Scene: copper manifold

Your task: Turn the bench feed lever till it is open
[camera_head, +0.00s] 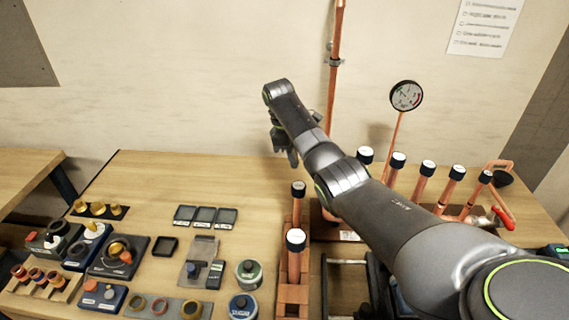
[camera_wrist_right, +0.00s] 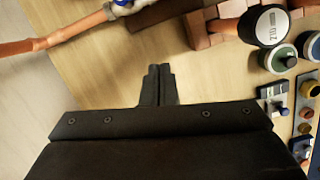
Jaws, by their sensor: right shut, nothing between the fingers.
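My right gripper (camera_head: 290,157) hangs above the back of the bench, left of the wall pipe, with its fingers pointing down. In the right wrist view its fingers (camera_wrist_right: 158,72) are together with nothing between them. A copper pipe (camera_wrist_right: 50,40) there leads to a silvery valve body with a blue part (camera_wrist_right: 122,4), cut off by the top edge. This may be the feed lever; its setting cannot be read. The fingers are apart from it. In the head view my arm hides this spot. A red lever handle (camera_head: 503,217) shows at the far right. My left gripper is out of view.
Several capped copper stubs (camera_head: 427,170) stand behind and right of my arm. A pressure gauge (camera_head: 406,96) rises at the back. Two capped stubs (camera_head: 296,240) stand in front on a copper-coloured block. Fittings and trays fill the left. Bench behind them (camera_head: 190,175) is clear.

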